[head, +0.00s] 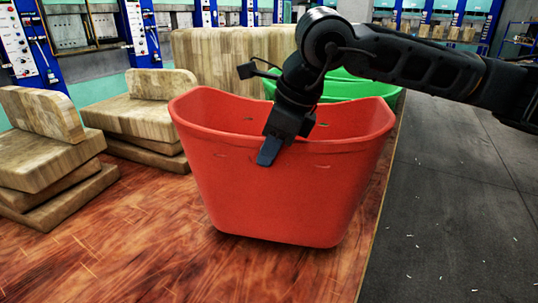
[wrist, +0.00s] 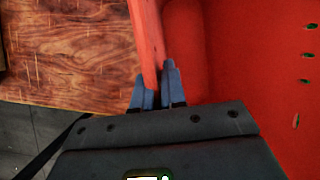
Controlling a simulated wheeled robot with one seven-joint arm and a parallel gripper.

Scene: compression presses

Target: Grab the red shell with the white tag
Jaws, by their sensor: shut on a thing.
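The red shell (head: 285,195) is a deep, open tub with a curved rim on the wooden table, in the middle of the head view. It appears upright, with a dark shadow along its base; I cannot tell if its base touches the table. My gripper (head: 270,150) reaches over it from the upper right and is shut on its near rim. In the wrist view, the blue fingers of my gripper (wrist: 155,86) lie on either side of the red wall (wrist: 148,35). The red inside fills the right of that view. I see no white tag.
A green tub (head: 365,85) stands right behind the red one. Stacked wooden blocks (head: 45,150) sit at the left, with more (head: 215,60) behind. The wooden table (head: 130,255) is clear at the front left. Dark floor (head: 460,200) lies beyond its right edge.

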